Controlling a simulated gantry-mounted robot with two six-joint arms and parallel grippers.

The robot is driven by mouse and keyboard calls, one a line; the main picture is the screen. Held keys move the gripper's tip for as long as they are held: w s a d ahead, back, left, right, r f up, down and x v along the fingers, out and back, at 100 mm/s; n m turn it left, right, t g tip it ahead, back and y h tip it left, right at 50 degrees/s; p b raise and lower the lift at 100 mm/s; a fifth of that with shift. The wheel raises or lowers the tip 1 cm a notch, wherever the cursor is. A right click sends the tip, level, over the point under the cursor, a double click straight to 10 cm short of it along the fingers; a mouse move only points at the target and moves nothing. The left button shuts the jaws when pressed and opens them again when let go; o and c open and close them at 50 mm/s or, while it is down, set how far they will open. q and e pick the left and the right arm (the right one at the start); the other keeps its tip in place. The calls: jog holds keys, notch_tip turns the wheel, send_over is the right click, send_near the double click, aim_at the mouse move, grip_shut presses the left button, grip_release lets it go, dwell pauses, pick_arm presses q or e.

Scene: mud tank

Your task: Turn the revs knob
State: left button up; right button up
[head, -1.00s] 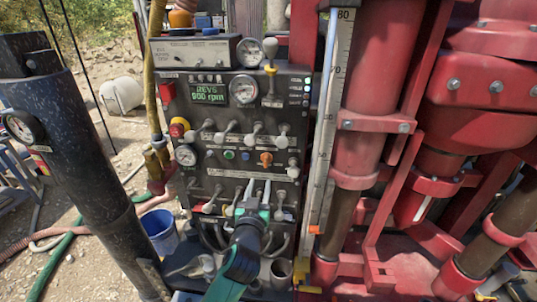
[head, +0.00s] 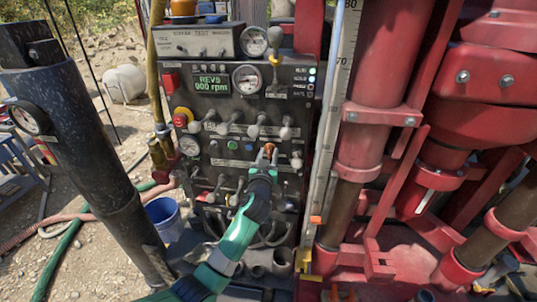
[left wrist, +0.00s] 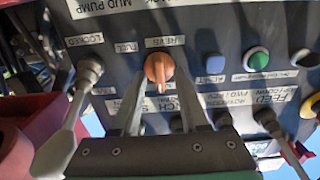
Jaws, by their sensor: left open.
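The orange revs knob (head: 269,148) is on the dark control panel, in the row below the upper levers. It also shows in the left wrist view (left wrist: 158,68), with its narrow grip lying along the gripper's direction. My left gripper (head: 264,160) is at the panel in front of the knob. In the left wrist view its open fingers (left wrist: 160,108) stand to either side of the knob's lower part, with a gap visible between each finger and the knob. A green display (head: 211,84) reads REVS with an rpm number that is hard to read. My right gripper is not in view.
Levers (head: 253,131) stick out in rows above and below the knob. A grey lever (left wrist: 62,135) stands close left of the fingers in the wrist view. Blue (left wrist: 214,66) and green (left wrist: 257,60) buttons sit to the right there. A red drill mast (head: 365,100) stands to the right.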

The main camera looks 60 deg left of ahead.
pick_arm(q)
grip_shut()
jog(key=shift+m, duration=0.4)
jog(key=m, duration=0.3)
jog(key=shift+w+m, duration=0.1)
jog(key=shift+m, duration=2.3)
grip_release()
jog(key=shift+d, duration=0.2)
